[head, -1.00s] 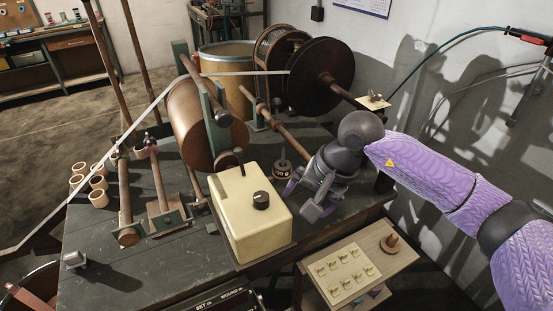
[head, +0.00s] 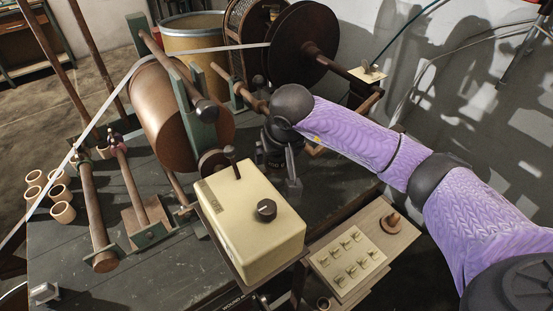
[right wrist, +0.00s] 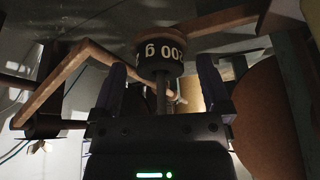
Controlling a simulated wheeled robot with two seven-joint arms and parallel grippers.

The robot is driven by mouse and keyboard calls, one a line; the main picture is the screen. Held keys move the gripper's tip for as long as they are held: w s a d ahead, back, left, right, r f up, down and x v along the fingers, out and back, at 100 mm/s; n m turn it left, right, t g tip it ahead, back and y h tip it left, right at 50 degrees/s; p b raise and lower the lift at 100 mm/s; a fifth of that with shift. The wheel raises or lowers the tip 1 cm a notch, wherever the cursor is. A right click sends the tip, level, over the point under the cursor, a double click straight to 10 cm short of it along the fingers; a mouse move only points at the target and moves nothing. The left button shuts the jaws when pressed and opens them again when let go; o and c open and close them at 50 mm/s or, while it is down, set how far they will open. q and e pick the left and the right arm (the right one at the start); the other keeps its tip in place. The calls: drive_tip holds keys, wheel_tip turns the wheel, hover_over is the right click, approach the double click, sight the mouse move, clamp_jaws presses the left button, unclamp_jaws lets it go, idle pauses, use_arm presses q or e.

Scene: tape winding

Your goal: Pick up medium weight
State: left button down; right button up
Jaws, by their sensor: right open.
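A dark, round weight with white "200 g" lettering (right wrist: 160,50) shows upside down at the top of the right wrist view. Its thin stem points down the picture between the fingers of my right gripper (right wrist: 163,88). The fingers are open, one on each side of the stem, with gaps visible. In the head view my right gripper (head: 284,172) is low over the bench behind the cream box. It hides most of the weight (head: 271,165), whose lettering only partly shows. My left gripper is in neither view.
The cream box with a black knob (head: 252,222) stands close in front of the gripper. A copper drum (head: 160,115) and a dark disc (head: 308,65) stand behind. A wooden side shelf (head: 400,243) carries a pegged board (head: 347,262) and a small knobbed piece (head: 391,221).

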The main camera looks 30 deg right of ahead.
clamp_jaws()
idle(0.4)
drive_tip(key=shift+r, duration=0.1)
wheel_tip(320, 180, up, 9)
drive_tip(key=shift+r+p, duration=0.1)
drive_tip(key=shift+p, duration=0.85)
drive_tip(key=shift+r, duration=0.35)
